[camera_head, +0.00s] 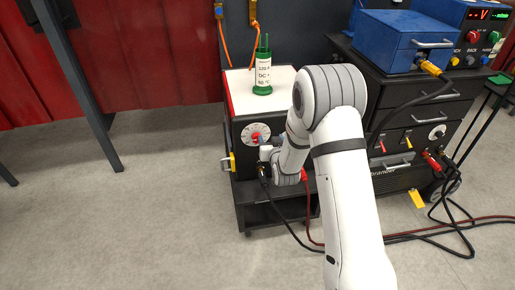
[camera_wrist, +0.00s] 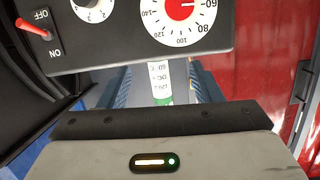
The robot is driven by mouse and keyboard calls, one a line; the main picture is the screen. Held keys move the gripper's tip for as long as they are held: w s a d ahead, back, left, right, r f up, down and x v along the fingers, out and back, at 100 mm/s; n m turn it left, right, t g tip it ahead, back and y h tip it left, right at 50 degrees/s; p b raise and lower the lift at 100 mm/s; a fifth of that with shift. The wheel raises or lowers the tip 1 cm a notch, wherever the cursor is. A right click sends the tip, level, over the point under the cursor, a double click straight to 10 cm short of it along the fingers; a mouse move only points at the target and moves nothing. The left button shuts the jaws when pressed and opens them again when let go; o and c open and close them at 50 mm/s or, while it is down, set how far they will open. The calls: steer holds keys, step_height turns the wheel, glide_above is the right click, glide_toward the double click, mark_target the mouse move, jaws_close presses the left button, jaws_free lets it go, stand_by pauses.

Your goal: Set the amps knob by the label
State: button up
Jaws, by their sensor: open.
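The bottle (camera_head: 263,75) is white with green ends and stands upright on the black machine (camera_head: 240,105); its label shows "DC" and other text too small to read surely. In the wrist view part of the label (camera_wrist: 160,76) shows. On the machine's front is a round white dial with a red centre (camera_head: 255,132); the wrist view shows the dial (camera_wrist: 182,15) partly, with 60 to 140 printed around it. My gripper (camera_head: 261,140) is open, close to the dial's lower right; whether it touches is hidden. Ribbed blue finger pads (camera_wrist: 119,88) show either side of the label.
A yellow-handled part (camera_head: 229,161) juts from the machine's left. A black drawer cabinet (camera_head: 395,105) with a blue box (camera_head: 403,40) stands right.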

steer(key=t+y+b, duration=0.1)
steer(key=t+b, duration=0.1)
glide_toward(257, 140)
steer(key=x, duration=0.8)
steer(key=shift+w, duration=0.15)
steer(key=shift+c, duration=0.6)
